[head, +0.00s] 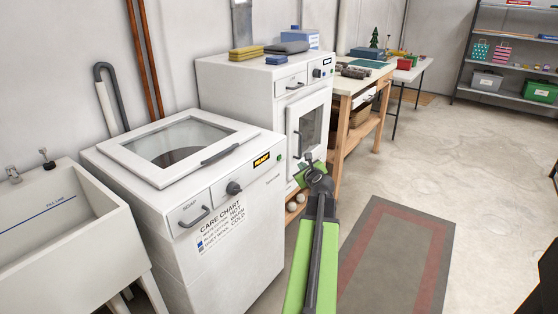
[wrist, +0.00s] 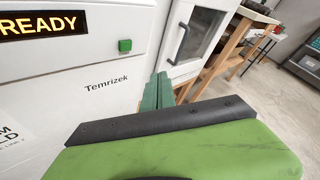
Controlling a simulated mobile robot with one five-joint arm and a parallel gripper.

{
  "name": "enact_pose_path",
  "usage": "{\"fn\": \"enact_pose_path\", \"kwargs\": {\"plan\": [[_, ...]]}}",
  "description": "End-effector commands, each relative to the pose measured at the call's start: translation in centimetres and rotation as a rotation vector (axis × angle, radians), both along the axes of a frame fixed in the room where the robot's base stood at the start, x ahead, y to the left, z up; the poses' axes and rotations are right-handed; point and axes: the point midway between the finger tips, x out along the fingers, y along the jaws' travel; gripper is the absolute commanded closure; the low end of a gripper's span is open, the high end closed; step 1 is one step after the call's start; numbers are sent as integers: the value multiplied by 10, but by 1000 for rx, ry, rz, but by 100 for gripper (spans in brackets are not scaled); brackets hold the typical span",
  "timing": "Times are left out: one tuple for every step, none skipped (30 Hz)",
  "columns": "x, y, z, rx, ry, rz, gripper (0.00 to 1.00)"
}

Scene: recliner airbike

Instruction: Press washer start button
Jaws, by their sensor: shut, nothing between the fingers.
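The washer (head: 235,235) is a white top-loader with a glass lid, a dark knob and a soap drawer on its front panel. Its display (head: 262,160) reads READY; the display also shows in the wrist view (wrist: 45,25). My gripper (head: 303,172) is in front of the washer's right end. In the wrist view its green fingers (wrist: 158,90) are together, below and right of the button, apart from it in the picture.
A white dryer (head: 262,90) with folded cloths on top stands right of the washer. A utility sink (head: 70,240) stands at left. A wooden workbench (head: 362,85) is beyond the dryer. A grey and red mat (head: 392,260) lies on open floor at right.

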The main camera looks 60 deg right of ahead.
Motion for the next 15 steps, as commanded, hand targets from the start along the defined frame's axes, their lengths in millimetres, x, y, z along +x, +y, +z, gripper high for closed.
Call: {"fn": "enact_pose_path", "kwargs": {"plan": [[8, -2, 0, -1, 1, 1, 100], [12, -2, 0, 0, 1, 1, 100], [18, -2, 0, -1, 1, 0, 100], [22, -3, 0, -1, 2, 0, 100], [26, -3, 0, -1, 1, -1, 100], [32, -3, 0, -1, 1, -1, 100], [36, -3, 0, -1, 1, -1, 100], [41, -3, 0, -1, 1, -1, 100], [46, -3, 0, -1, 1, -1, 100], [49, -3, 0, -1, 1, -2, 100], [52, -4, 0, -1, 2, -2, 100], [56, -4, 0, -1, 2, -2, 100], [59, -3, 0, -1, 2, -2, 100], [61, -3, 0, -1, 2, -2, 100], [64, -3, 0, -1, 2, -2, 100]]}}
